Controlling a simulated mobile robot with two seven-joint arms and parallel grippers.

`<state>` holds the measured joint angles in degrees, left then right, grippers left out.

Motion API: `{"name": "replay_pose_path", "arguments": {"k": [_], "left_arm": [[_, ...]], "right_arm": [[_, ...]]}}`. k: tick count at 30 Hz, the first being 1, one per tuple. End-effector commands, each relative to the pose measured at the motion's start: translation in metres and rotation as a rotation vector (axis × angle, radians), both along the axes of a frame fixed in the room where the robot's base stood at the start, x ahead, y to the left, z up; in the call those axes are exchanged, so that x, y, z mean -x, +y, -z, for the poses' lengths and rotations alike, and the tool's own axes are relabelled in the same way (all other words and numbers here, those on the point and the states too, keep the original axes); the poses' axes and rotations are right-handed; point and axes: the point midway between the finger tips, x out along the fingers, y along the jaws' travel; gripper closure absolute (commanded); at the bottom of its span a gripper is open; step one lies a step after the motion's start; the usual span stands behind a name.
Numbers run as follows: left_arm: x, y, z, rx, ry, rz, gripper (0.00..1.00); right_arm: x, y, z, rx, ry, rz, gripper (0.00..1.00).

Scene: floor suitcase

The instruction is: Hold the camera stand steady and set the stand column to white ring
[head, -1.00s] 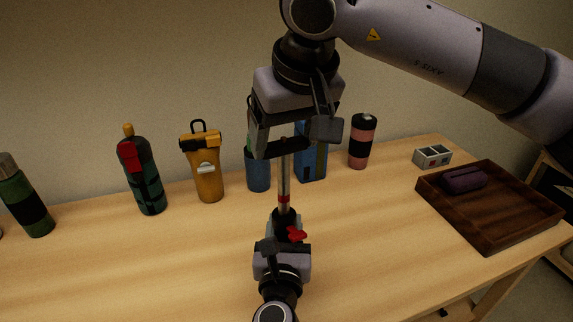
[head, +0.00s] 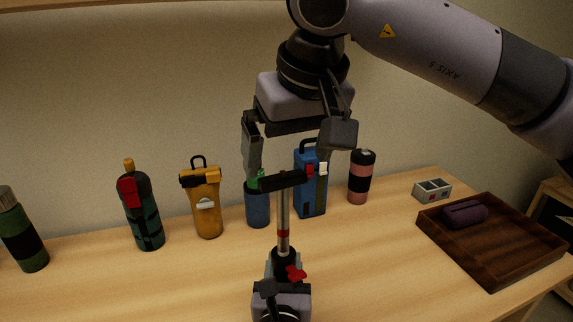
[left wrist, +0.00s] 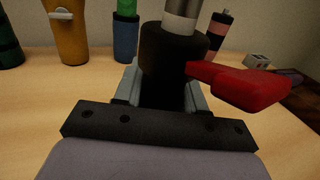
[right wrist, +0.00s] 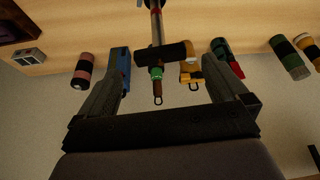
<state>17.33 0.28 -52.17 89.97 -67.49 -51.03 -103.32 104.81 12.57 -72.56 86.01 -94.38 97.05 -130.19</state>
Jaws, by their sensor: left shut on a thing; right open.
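The camera stand's silver column (head: 283,215) is upright, with a black crossbar (head: 282,180) on top. A red ring (head: 283,233) shows on the column just above the black collar (head: 284,258); I see no white ring. A red lever (head: 296,273) sticks out from the collar and shows large in the left wrist view (left wrist: 240,85). My left gripper (left wrist: 160,88) is shut on the black collar. My right gripper (head: 293,160) is open and empty, above the crossbar and apart from it. In the right wrist view the crossbar (right wrist: 165,53) lies between its open fingers.
Behind the stand are a green bottle (head: 24,238), a dark teal bottle (head: 145,215), a yellow bottle (head: 206,208), a blue cup (head: 257,207), a blue case (head: 311,190) and a pink bottle (head: 360,180). A wooden tray (head: 490,277) and grey box (head: 432,190) are at right.

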Motion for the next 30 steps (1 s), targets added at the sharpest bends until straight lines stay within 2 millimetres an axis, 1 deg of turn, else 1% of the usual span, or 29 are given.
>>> {"name": "replay_pose_path", "arguments": {"k": [1,6,9,12,17,26,27,29,30], "left_arm": [[0.000,0.000,0.001,-0.001,0.003,0.000,1.00],[0.000,0.000,0.001,-0.001,0.002,0.001,1.00],[0.000,0.000,0.001,-0.001,0.002,0.001,1.00],[0.000,0.000,0.001,-0.001,0.002,0.001,1.00],[0.000,0.000,0.001,0.000,0.002,0.001,1.00],[0.000,0.000,0.001,0.000,0.002,0.001,1.00],[0.000,0.000,0.001,0.000,0.002,0.001,0.57],[0.000,0.000,0.001,0.000,0.002,0.001,0.37],[0.000,0.000,0.001,0.000,0.002,0.001,0.30]], "right_arm": [[0.004,-0.002,-0.013,-0.001,-0.005,0.000,0.00],[0.016,-0.007,-0.045,-0.002,-0.003,0.001,0.00],[0.023,-0.010,-0.060,-0.001,-0.003,0.000,0.00],[0.026,-0.012,-0.070,-0.001,-0.003,0.001,0.00],[0.029,-0.013,-0.076,0.000,-0.001,0.000,0.00],[0.029,-0.013,-0.076,0.000,-0.001,0.000,0.00],[0.029,-0.013,-0.076,0.000,-0.001,0.000,0.00],[0.029,-0.013,-0.076,0.000,-0.001,0.000,0.00],[0.029,-0.013,-0.076,0.000,-0.001,0.000,0.00]]}}
